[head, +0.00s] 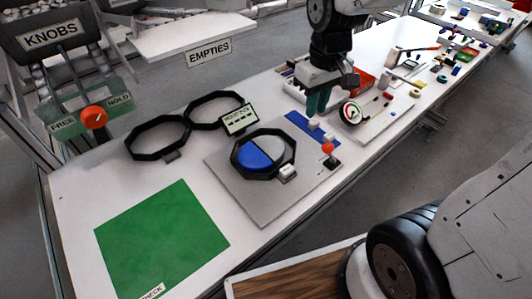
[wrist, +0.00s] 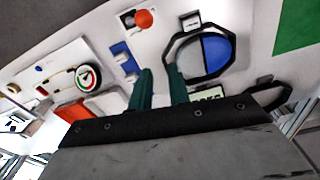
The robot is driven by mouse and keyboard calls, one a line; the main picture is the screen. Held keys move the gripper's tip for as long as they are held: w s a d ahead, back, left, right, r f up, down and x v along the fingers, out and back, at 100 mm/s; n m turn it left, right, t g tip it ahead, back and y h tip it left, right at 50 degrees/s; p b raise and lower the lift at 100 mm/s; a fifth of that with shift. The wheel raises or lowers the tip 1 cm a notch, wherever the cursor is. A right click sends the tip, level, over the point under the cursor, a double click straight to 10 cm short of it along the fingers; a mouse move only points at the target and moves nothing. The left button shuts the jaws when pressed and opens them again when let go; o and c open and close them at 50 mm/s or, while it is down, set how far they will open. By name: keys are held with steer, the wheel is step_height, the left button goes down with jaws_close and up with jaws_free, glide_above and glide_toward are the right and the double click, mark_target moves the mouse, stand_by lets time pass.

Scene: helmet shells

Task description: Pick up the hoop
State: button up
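Two black octagonal hoops lie on the white table in the head view, one at the left (head: 131,151) and one behind it (head: 190,119). A third black octagonal hoop (head: 236,165) lies around a blue and white disc (head: 253,157) on a grey plate; it also shows in the wrist view (wrist: 168,44). My gripper (head: 317,108) is above the table, right of and behind the grey plate. In the wrist view its two green fingers (wrist: 160,72) stand apart with nothing between them. The gripper's body hides part of the table there.
A blue strip (head: 301,124), a red-knobbed lever (head: 328,151) and a dial gauge (head: 351,114) are near the gripper. A green mat (head: 160,238) lies at the front left. A bin marked KNOBS (head: 50,36) stands back left.

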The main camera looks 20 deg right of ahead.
steer(key=n, duration=0.1)
glide_toward(292, 139)
steer(key=shift+s+d+f, duration=0.3)
steer(key=shift+d, duration=0.05)
steer(key=f, duration=0.5)
steer(key=w+f, duration=0.1)
steer(key=f, duration=0.2)
steer(key=shift+a+f, duration=0.15)
steer(key=shift+a, duration=0.15)
jaws_close()
